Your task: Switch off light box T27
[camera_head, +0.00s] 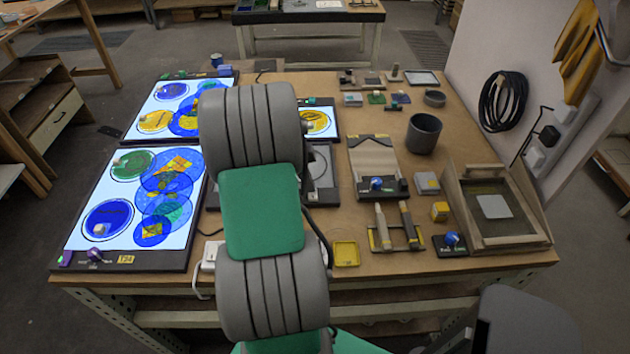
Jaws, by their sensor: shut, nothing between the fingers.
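No label reading T27 can be made out. A lit light box (78,225) with blue, green and yellow glass discs lies at the front left; its yellow tag seems to read T24, and a knob (95,254) is on its front edge. A second lit light box (140,122) lies behind it. A third lit panel (320,134) shows partly behind my arm. A grey, unlit panel (322,188) is in front of that one, mostly hidden by my arm. My gripper is not in view; my arm covers the middle of the table.
On the right are a dark cup (424,134), a board with a blue knob (377,184), a yellow tray (346,253), a small box with a blue knob (452,241) and a wooden-framed tray (530,232). A white cable (197,275) hangs at the front edge.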

